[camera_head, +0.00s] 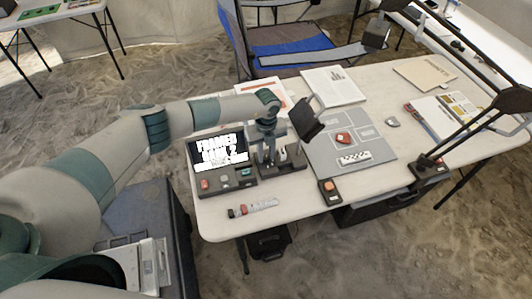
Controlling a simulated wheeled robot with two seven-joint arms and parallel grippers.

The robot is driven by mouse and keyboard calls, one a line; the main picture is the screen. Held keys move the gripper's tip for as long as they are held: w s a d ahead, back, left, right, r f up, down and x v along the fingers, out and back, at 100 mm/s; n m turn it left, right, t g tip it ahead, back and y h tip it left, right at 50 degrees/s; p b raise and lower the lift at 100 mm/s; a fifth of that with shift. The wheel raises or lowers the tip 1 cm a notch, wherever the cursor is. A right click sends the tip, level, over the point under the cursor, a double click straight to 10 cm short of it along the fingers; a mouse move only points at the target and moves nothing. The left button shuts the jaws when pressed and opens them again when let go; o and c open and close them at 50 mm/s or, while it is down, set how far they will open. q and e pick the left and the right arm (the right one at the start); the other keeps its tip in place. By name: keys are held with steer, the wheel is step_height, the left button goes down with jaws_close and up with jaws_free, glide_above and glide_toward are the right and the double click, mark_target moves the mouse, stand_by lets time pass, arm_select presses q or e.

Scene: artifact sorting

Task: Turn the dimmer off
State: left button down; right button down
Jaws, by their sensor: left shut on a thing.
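My left gripper (270,153) reaches in from the left and points down over a dark stand (291,187) near the table's front left. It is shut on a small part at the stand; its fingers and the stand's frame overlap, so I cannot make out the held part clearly. No part is clearly recognisable as the dimmer. A small dark box with an orange button (329,188) sits at the table's front edge, right of the stand. A black lamp-like panel (306,118) hangs just right of my gripper. My right gripper is not in view.
A grey mat (375,155) holds a red piece and a scale strip. A black lamp arm (465,125) rises at the right. A marker-like tube (256,208) lies at the front edge.

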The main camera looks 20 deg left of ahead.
mark_target(266, 157)
arm_select(q)
steer(key=n+p, duration=0.1)
steer(key=n, duration=0.2)
steer(key=shift+r+n, duration=0.15)
steer(key=shift+n, duration=0.15)
steer(key=shift+n+p, duration=0.55)
steer(key=shift+n, duration=1.05)
steer(key=c, duration=1.5)
jaws_free()
steer(key=shift+c, duration=0.2)
step_height(266, 157, up, 17)
steer(key=b, duration=0.5)
